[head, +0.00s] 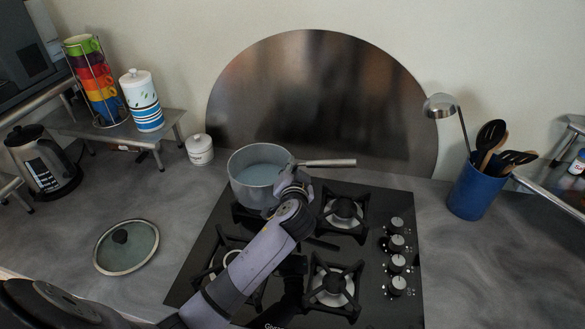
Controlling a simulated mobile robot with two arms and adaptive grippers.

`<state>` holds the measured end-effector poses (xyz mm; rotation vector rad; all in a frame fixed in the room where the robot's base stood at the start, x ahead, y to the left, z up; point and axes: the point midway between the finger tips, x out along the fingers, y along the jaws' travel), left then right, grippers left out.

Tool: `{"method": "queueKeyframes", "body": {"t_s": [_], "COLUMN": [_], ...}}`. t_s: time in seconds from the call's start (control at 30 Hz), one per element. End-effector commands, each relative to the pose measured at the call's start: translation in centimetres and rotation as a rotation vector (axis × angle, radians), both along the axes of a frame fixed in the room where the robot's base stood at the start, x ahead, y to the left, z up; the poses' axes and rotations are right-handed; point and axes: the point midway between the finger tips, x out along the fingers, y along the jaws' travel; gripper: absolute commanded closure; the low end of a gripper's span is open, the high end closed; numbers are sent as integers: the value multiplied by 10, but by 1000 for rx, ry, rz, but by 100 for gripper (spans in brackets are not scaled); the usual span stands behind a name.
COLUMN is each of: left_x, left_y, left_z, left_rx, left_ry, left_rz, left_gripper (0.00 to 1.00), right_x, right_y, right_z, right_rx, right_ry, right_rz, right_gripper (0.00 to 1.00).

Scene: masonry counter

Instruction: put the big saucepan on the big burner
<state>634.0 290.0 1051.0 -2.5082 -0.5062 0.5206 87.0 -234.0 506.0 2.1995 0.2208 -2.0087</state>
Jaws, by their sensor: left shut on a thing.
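The big saucepan (246,181) is a grey metal pan, upright and without a lid, over the back left of the black hob (392,310). Its handle (335,163) points right. My left gripper (291,174) is shut on the saucepan where the handle meets the wall; the fingertips are partly hidden. I cannot tell whether the pan rests on the grate or hangs just above it. The back right burner (343,211) and front right burner (333,288) are bare. The front left burner (229,260) is partly hidden by my arm. The right gripper is not in view.
A glass lid (126,248) lies on the counter at left. A white canister (199,149) stands left of the pan. A kettle (45,162) and a cup rack (94,80) are further left. A blue utensil pot (471,193) stands right of the hob. A metal backsplash (320,90) rises behind.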

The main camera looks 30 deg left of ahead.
Motion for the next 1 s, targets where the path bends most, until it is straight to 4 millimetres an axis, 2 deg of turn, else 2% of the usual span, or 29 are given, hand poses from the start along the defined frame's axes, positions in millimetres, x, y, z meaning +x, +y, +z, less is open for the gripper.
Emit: {"method": "queueKeyframes", "body": {"t_s": [0.37, 0.9, 0.93, 1.0], "left_x": [1, 1, 1, 1], "left_y": [0, 0, 0, 0], "left_z": [3, -4, -3, -3], "left_rx": [4, 3, 3, 3], "left_ry": [-7, -7, -8, -7], "left_rz": [-1, -2, -2, -2], "left_gripper": [100, 100, 86, 82], "right_x": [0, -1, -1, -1], "right_y": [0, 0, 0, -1], "right_z": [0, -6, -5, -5], "right_rx": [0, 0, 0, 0], "right_ry": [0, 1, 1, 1], "right_rz": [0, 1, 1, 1], "right_gripper": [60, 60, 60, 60]}}
